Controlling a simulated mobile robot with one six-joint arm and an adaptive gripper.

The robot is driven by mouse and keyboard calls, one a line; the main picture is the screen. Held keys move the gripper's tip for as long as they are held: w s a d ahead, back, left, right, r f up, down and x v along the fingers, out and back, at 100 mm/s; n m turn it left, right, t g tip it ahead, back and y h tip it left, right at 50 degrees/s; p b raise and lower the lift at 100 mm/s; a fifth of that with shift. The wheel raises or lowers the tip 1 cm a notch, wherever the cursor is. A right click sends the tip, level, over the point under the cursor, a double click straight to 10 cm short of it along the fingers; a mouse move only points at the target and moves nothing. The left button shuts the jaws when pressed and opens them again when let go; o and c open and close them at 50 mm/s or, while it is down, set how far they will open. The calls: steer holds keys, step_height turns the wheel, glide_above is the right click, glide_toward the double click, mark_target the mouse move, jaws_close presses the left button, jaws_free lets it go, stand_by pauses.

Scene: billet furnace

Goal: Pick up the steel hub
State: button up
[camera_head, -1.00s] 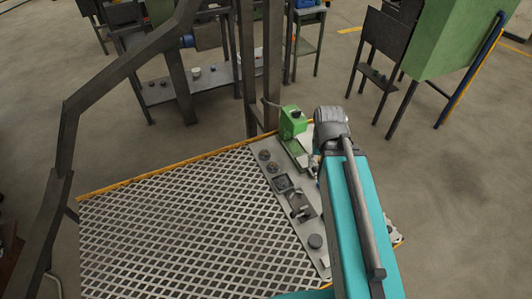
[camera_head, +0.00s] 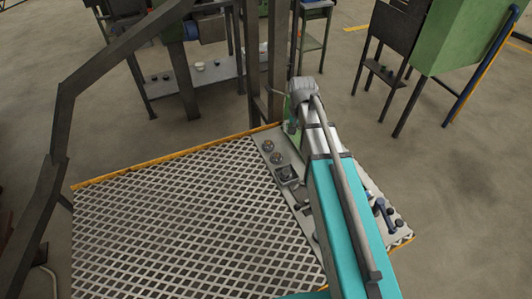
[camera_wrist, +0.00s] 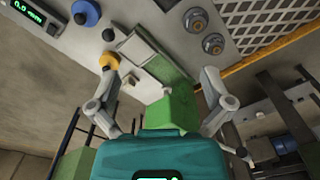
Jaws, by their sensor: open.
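Two round grey hub-like pieces stand side by side on the grey strip of the bench: one (camera_head: 268,145) farther back, one (camera_head: 277,158) just in front. Both also show at the upper right of the wrist view, as one piece (camera_wrist: 195,20) and another (camera_wrist: 213,44). I cannot tell for sure which is the steel hub. My gripper (camera_wrist: 160,68) is open, with its fingers spread wide and nothing held. Its fingers frame a green block and plate, and the round pieces lie beyond the right finger. In the head view my arm hides the fingers.
A green device (camera_wrist: 172,112) stands close beneath my gripper, with a green-and-grey plate (camera_wrist: 155,58) beside it. A blue round piece (camera_wrist: 86,13) and a digital display (camera_wrist: 28,12) lie at upper left. The perforated bench top (camera_head: 190,220) is bare. A dark post stands behind the bench.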

mark_target(268, 142)
steer(key=w+a+f+m+b, duration=0.3)
steer(key=w+a+f+b, duration=0.2)
steer(key=w, duration=0.7)
steer(key=a+f, duration=0.2)
steer(key=a, duration=0.2)
steer(key=shift+w+a+f+b, duration=0.15)
steer(key=shift+w+a+b, duration=0.2)
steer(key=shift+f, duration=0.15)
step_height(268, 142, down, 8)
steer(key=b, duration=0.8)
steer(key=shift+f+b, duration=0.2)
steer(key=shift+b, duration=0.1)
steer(key=shift+f, duration=0.1)
steer(key=shift+w+f+b, duration=0.15)
steer(key=shift+f+b, duration=1.1)
steer(key=shift+b, duration=0.05)
steer(key=shift+w+f+b, duration=0.1)
steer(key=shift+f+b, duration=1.15)
steer(key=shift+b, duration=0.05)
jaws_close()
